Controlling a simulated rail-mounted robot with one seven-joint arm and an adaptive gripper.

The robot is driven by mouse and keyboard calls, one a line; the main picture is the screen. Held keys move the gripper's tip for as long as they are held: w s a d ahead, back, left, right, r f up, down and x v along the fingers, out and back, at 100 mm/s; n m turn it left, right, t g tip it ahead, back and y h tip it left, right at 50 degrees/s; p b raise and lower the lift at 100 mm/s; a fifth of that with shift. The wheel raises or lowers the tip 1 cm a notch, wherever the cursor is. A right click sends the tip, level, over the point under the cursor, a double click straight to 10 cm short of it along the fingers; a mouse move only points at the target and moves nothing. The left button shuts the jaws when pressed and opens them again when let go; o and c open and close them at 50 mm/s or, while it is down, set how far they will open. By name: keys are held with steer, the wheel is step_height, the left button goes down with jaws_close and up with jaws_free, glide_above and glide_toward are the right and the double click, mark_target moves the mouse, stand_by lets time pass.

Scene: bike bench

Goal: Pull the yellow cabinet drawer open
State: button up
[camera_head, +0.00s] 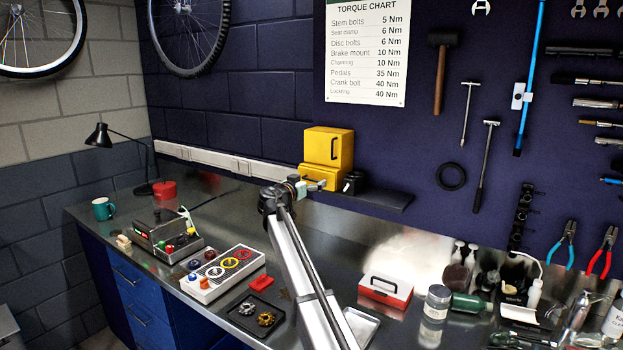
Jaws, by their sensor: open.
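The yellow cabinet (326,143) stands against the dark blue wall on a small black shelf at the back of the bench. Its upper front carries a black upright handle. The yellow drawer (335,171) is the lower part, below that front. My gripper (318,184) is at the front of the drawer, reaching in from the left at the drawer's handle height. Its jaws are open, but the fingers are small and dark here. The gripper covers part of the drawer front, and I cannot tell whether the fingers touch the handle.
The black shelf (383,199) extends right of the cabinet, with a small black item (354,183) beside the drawer. A white rail (215,161) runs along the wall to the left. Below lie a white button panel (222,287), a black tray (243,326) and a red-and-white box (385,291).

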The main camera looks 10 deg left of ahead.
steer(key=shift+w+d, duration=0.15)
steer(key=shift+w, duration=0.2)
steer(key=shift+c, duration=0.4)
steer(key=c, duration=1.3)
steer(key=b+v, duration=0.9)
steer(key=v, duration=0.2)
steer(key=shift+s+b, duration=0.1)
steer(key=shift+b, duration=0.25)
steer(key=shift+f, duration=0.1)
